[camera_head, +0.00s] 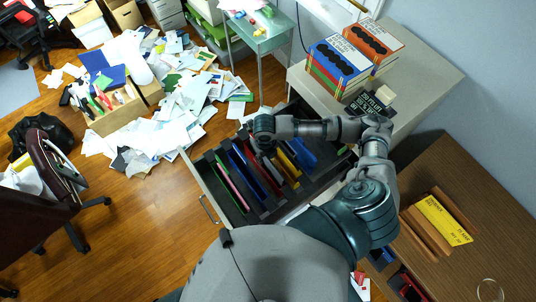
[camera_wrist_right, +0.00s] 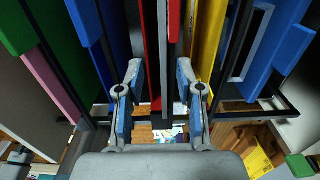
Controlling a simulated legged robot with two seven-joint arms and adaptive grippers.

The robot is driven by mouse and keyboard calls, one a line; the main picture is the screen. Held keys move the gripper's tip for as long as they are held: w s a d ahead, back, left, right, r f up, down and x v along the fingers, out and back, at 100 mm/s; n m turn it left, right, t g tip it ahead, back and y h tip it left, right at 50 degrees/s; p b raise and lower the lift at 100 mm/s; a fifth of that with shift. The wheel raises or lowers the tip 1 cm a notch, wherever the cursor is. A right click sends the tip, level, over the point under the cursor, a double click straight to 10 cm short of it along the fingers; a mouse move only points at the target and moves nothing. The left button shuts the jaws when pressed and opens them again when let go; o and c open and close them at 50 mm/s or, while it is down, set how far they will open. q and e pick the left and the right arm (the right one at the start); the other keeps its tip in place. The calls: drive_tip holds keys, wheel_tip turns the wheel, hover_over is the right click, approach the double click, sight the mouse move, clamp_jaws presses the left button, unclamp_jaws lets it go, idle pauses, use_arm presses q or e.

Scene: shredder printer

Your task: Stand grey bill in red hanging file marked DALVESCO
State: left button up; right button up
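The open drawer (camera_head: 208,203) holds hanging files in several colours. The red file (camera_head: 273,172) sits between blue and yellow ones, partly under my right gripper (camera_head: 264,148). In the right wrist view my right gripper (camera_wrist_right: 159,68) points down among the files, its two fingers apart. The red file (camera_wrist_right: 152,45) and a narrow grey strip (camera_wrist_right: 173,75) lie between the fingers, with visible gaps beside them. The strip may be the grey bill, but I cannot tell for sure. No DALVESCO marking is readable. My left gripper is not in view.
A yellow file (camera_wrist_right: 211,35) is close to the right finger, and a blue file (camera_wrist_right: 85,20) is left of the left finger. Papers (camera_head: 150,140) litter the floor.

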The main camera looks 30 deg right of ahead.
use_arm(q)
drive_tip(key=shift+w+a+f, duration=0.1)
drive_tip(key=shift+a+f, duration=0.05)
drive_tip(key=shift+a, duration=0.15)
use_arm(e)
wheel_tip(320, 180, up, 12)
drive_tip(key=shift+f, duration=0.15)
idle(0.4)
